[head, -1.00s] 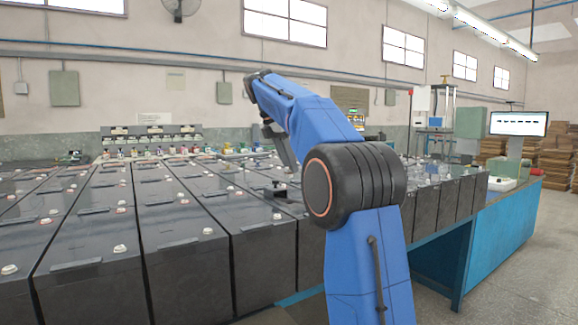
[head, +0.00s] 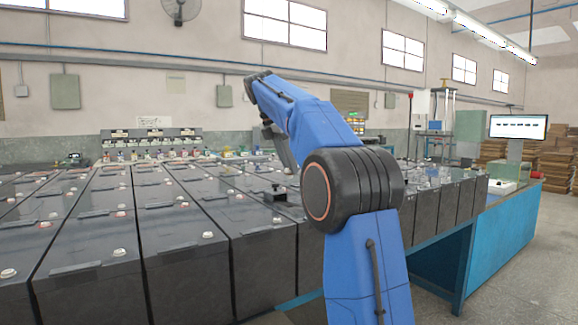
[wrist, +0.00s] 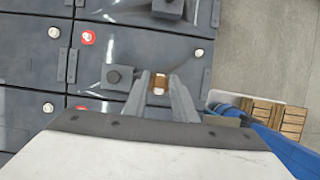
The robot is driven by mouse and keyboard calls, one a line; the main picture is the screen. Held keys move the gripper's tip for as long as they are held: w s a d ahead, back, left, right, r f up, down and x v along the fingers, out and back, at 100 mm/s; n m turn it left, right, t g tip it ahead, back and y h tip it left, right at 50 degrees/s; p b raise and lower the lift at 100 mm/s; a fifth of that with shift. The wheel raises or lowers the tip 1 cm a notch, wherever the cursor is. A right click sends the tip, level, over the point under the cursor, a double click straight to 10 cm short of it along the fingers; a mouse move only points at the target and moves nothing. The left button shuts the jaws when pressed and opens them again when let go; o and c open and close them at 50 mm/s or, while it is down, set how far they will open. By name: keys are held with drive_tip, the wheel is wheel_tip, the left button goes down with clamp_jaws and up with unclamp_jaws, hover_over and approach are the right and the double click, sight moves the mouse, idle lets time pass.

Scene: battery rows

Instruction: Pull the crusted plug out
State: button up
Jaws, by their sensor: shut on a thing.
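The crusted plug (wrist: 160,84) has a pale top and brown crust around it. It sits between the two fingers of my gripper (wrist: 161,88) in the wrist view, and the fingers are shut on it. Below it lies a dark grey battery lid (wrist: 130,58). Whether the plug is seated in the lid or raised cannot be told.
A black terminal post (wrist: 117,76) stands left of the fingers, and another post (wrist: 168,8) stands beyond. A red cap (wrist: 88,38) and several white plugs dot nearby lids. Grey floor (wrist: 265,50) lies to the right. A monitor (head: 518,127) stands at the bench's right end.

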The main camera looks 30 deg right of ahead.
drive_tip(key=shift+r, duration=0.25)
drive_tip(key=shift+r, duration=2.4)
